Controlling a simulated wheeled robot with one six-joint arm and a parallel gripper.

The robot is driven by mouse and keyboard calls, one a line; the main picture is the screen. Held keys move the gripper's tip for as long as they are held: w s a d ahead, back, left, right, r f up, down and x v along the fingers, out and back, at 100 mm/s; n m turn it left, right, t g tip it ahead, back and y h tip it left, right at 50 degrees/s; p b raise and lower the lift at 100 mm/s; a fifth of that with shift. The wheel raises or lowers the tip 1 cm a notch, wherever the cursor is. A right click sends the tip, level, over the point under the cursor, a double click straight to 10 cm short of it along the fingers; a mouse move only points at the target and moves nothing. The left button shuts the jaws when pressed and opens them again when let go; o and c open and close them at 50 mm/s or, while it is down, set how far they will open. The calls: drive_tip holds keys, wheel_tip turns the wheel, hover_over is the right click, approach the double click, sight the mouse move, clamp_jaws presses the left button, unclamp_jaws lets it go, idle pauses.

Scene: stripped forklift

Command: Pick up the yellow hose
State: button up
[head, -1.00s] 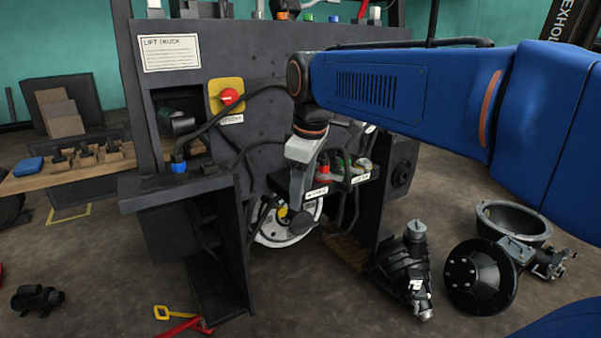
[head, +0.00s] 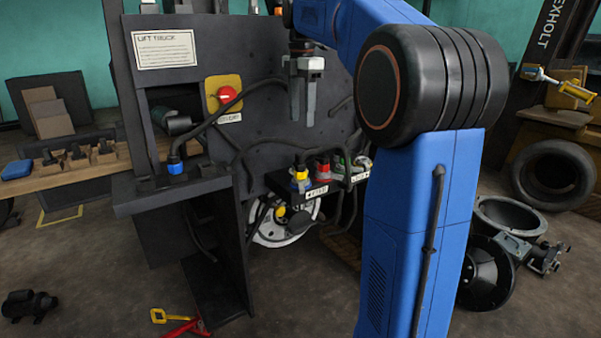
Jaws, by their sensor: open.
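The yellow hose shows as a yellow-collared coupling (head: 300,177) at the left end of a labelled row of couplings on the forklift. It stands at the left of a red one (head: 322,168) and a green one. A dark hose runs near it, but I cannot tell where it joins. My gripper (head: 303,119) points down, open and empty, above the row and apart from it in the picture. Its fingers are in front of the dark panel.
The dark forklift panel (head: 262,118) carries a red knob on a yellow plate (head: 223,95). A blue-ended hose (head: 175,164) sits on the left ledge. My arm covers the panel's right side. Metal parts and a tyre (head: 553,175) lie at right; a red-handled tool (head: 187,326) lies in front.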

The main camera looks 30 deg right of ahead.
sight(301, 162)
wheel_tip(301, 162, down, 11)
drive_tip(key=shift+r, duration=0.1)
drive_tip(key=shift+w+f, duration=0.2)
drive_tip(key=shift+f, duration=2.8)
drive_tip(key=shift+c, duration=0.5)
drive_tip(key=c, duration=1)
clamp_jaws()
drive_tip(key=shift+r, duration=0.15)
